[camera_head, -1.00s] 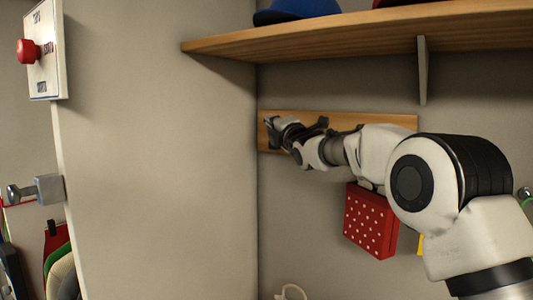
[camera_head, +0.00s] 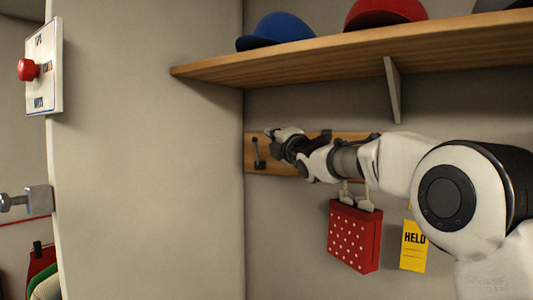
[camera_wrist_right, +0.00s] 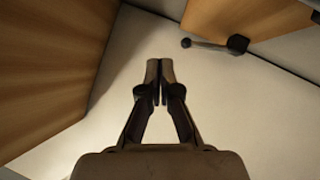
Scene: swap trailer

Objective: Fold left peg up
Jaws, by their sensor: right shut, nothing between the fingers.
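The left peg (camera_head: 258,154) is a dark stem with knobbed ends on the wooden peg board (camera_head: 251,165). In the head view it runs nearly upright along the board. In the right wrist view the peg (camera_wrist_right: 213,44) lies at the upper right, near the board (camera_wrist_right: 225,17). My right gripper (camera_head: 271,133) is just right of the peg's upper end and looks apart from it. In the right wrist view my right gripper (camera_wrist_right: 160,70) is shut and empty, with its fingertips together. My left gripper is not in view.
A wooden shelf (camera_head: 330,54) with a blue cap (camera_head: 275,30) and a red cap (camera_head: 385,12) juts out above. A red dotted bag (camera_head: 354,237) hangs under my right arm, with a yellow tag (camera_head: 413,246) beside it. A pale wall (camera_head: 150,180) stands at left.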

